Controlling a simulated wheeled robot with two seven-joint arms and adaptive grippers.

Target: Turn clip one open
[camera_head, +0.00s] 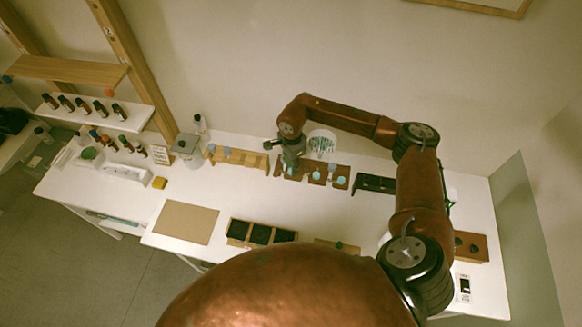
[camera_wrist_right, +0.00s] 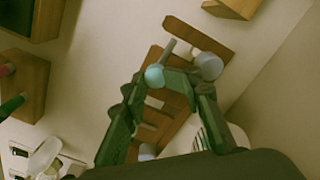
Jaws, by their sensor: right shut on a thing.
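The dark brown clip rack (camera_head: 342,177) stands near the back of the white table, with teal knobs and grey round tops along it. My right gripper (camera_head: 290,166) reaches down from above to the rack's left end, at clip one. In the right wrist view, the right gripper's green fingers (camera_wrist_right: 168,82) close around the teal knob of clip one (camera_wrist_right: 154,75). A grey round top (camera_wrist_right: 208,66) sits beside the right finger. The gripper hides most of clip one in the head view, so its turn angle is unclear. My left gripper is not in view.
A light wooden rack (camera_head: 240,159) stands left of the clip rack, and a dark rack (camera_head: 374,183) stands right. A white perforated cup (camera_head: 322,140) is just behind. Black-lined boxes (camera_head: 260,234) and a tan mat (camera_head: 186,222) lie in front. The table between is clear.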

